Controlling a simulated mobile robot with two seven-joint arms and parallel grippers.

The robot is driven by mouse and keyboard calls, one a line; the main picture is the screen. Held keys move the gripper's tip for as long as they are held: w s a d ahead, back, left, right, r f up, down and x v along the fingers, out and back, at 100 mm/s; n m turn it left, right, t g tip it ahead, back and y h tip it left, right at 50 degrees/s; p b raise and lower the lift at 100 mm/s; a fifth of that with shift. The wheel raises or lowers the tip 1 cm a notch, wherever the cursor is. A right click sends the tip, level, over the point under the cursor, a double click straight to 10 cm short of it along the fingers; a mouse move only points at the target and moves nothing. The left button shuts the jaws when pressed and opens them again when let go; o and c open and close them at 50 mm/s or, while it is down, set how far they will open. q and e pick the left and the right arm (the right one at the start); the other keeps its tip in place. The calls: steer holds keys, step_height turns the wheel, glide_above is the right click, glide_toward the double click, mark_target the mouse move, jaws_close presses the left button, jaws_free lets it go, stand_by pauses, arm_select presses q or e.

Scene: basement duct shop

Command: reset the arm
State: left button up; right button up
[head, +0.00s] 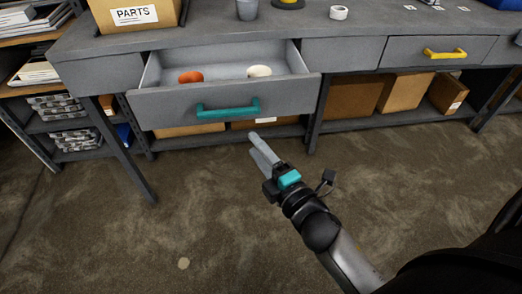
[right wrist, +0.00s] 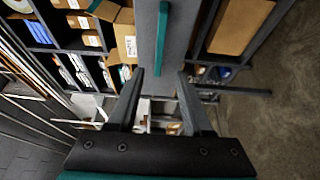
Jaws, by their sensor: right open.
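My right gripper (head: 263,148) is in front of the workbench, below and to the right of a teal drawer handle (head: 228,108). It holds nothing and touches nothing that I can see. In the right wrist view its two fingers (right wrist: 158,98) stand apart, with the teal handle (right wrist: 163,40) beyond them. The grey drawer (head: 165,108) is pulled open. An orange object (head: 190,77) and a cream object (head: 259,71) lie inside it. My left gripper is not in view.
A second drawer with a yellow handle (head: 445,54) is shut at the right. A PARTS box (head: 137,15), a grey cup (head: 247,9) and a tape roll (head: 339,13) stand on the bench (head: 205,33). Cardboard boxes (head: 352,97) sit beneath. The floor (head: 150,235) in front is mostly clear.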

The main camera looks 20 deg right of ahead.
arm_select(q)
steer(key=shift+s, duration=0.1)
arm_select(e)
steer(key=shift+s+d, duration=0.1)
steer(key=shift+s, duration=0.5)
steer(key=shift+f, duration=0.1)
steer(key=s+d+f+m+g+h+p, duration=0.1)
steer(key=s+f+m+g, duration=0.25)
steer(key=f, duration=0.95)
steer(key=s+d+f+m+g, duration=0.1)
steer(key=s+f+m+g, duration=0.3)
steer(key=f, duration=0.9)
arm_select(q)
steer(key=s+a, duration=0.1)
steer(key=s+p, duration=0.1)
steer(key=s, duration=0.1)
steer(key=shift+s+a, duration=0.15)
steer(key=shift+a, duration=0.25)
arm_select(e)
steer(key=s+d+f+m+g, duration=0.2)
steer(key=s+f+m+g, duration=0.2)
steer(key=s+f, duration=0.4)
steer(key=s+d+f+m+g+h, duration=0.1)
steer(key=s+f+m+g, duration=0.3)
steer(key=s+f, duration=0.5)
steer(key=s+d+m, duration=0.1)
steer(key=s, duration=0.3)
steer(key=shift+d+f, duration=0.15)
stand_by(1.7)
